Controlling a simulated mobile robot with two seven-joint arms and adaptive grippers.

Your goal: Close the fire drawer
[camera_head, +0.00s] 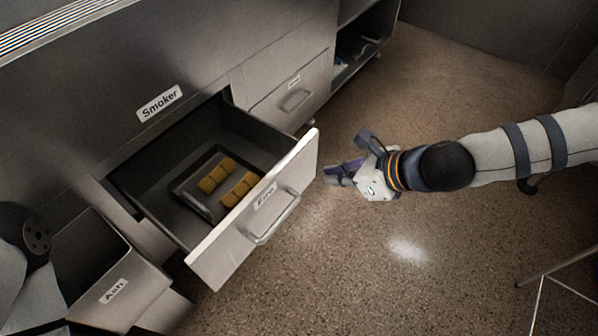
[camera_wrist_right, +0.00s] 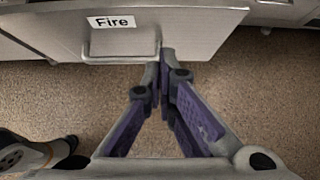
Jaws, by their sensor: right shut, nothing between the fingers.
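The fire drawer (camera_head: 222,268) is pulled out of the metal cabinet, with a light front, a "Fire" label and a bar handle (camera_head: 272,218). Inside it a dark tray (camera_head: 186,191) holds several yellow-brown blocks (camera_head: 238,189). My right gripper (camera_head: 330,174) is shut and empty, to the right of the drawer front. In the right wrist view the gripper (camera_wrist_right: 166,60) has its fingertips near the right end of the handle on the drawer front (camera_wrist_right: 200,25); I cannot tell whether they touch. My left gripper is not in view; part of my left arm shows at the left edge.
An "Ash" drawer (camera_head: 140,296) stands open at the lower left. The cabinet front (camera_head: 200,60) carries a "Smoker" label. Another drawer (camera_head: 290,92) to the right is closed, beside an open shelf (camera_head: 358,45). The speckled floor (camera_head: 400,290) in front is mostly clear.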

